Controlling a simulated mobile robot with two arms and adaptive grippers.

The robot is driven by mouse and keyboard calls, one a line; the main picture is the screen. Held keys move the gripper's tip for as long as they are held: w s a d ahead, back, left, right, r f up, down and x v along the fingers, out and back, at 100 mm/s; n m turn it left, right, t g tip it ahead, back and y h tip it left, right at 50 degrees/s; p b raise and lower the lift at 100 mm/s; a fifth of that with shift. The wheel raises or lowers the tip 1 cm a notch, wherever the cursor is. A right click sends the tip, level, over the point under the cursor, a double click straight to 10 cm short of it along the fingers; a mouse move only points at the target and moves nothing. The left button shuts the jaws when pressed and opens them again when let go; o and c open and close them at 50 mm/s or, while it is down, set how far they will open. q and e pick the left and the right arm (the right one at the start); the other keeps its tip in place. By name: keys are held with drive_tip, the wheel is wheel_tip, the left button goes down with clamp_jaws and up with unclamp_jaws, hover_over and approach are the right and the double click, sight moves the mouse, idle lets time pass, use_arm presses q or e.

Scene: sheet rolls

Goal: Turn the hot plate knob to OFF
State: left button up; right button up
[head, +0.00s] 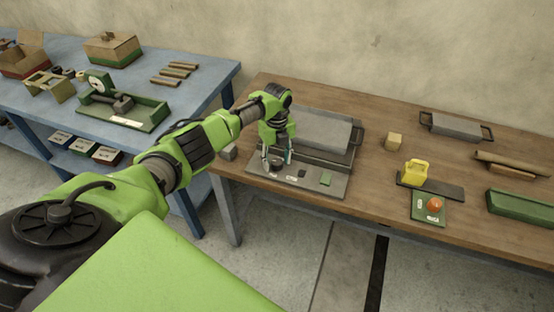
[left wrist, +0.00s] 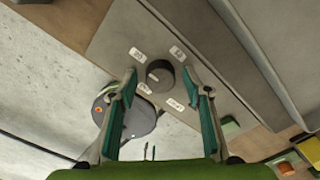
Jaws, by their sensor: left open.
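The hot plate (head: 323,128) is a grey metal unit on the wooden table, with a sloped control panel (head: 315,183) along its front. Its dark round knob (left wrist: 160,75) shows in the left wrist view with a light pointer mark and small white labels around it; I cannot read them. My left gripper (left wrist: 163,92) is open, its teal-lined fingers on either side of the knob. I cannot tell whether they touch it. In the head view the left gripper (head: 277,160) points down at the panel's left end. My right gripper is not in view.
A blue table (head: 200,100) stands at left.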

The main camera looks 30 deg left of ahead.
use_arm(q)
drive_tip(key=c, duration=1.1)
drive_tip(key=shift+n, duration=0.3)
drive_tip(key=n+p, duration=0.1)
drive_tip(key=n, duration=0.2)
drive_tip(key=shift+d+r, duration=0.1)
drive_tip(key=n+p, duration=0.1)
drive_tip(key=n, duration=0.4)
drive_tip(key=n+p, duration=0.1)
drive_tip(key=n, duration=0.3)
drive_tip(key=shift+n, duration=0.3)
drive_tip(key=shift+n+p, duration=0.65)
drive_tip(key=shift+n, duration=1.65)
